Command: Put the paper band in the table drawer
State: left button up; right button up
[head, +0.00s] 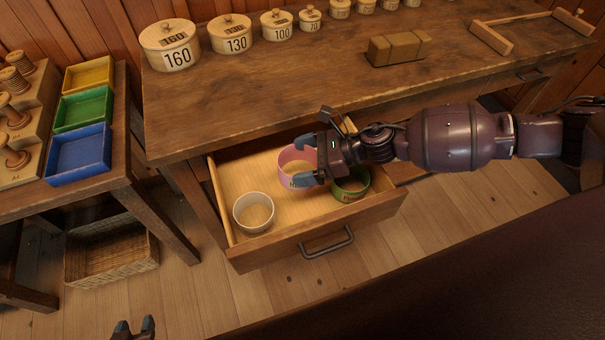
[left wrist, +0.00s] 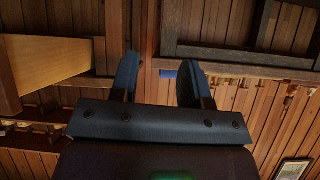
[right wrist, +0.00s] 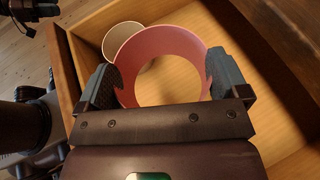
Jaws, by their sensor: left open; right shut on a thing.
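The table drawer (head: 325,243) is pulled open and holds three ring-shaped bands. A pink band (head: 297,160), lettered on its side, sits between the fingers of my right gripper (head: 307,160), which is shut on it inside the drawer. The right wrist view shows the pink band (right wrist: 165,45) gripped across its width. A plain whitish band (head: 254,212) stands at the drawer's front left. A green lettered band (head: 351,184) stands at the right, partly under my right gripper. The lettering is too small to read surely. My left gripper (head: 134,326) is open and empty, low at the bottom edge.
Numbered round boxes (head: 169,46) line the back of the table (head: 290,75), with a brown block (head: 397,48) and a wooden frame (head: 492,38) to the right. Yellow, green and blue trays (head: 78,154) and spools stand on a side table. A basket (head: 110,250) sits below it.

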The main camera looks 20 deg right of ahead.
notch_tip(320, 180, down, 5)
jog(key=shift+f+b, duration=0.1)
jog(key=shift+b, duration=0.5)
jog(key=shift+f, duration=0.35)
jog(key=shift+r, duration=0.1)
jog(key=shift+f, duration=0.45)
jog(key=shift+f+b, duration=0.2)
jog(key=shift+b, duration=0.1)
jog(key=o, duration=0.5)
jog(key=shift+o, duration=0.2)
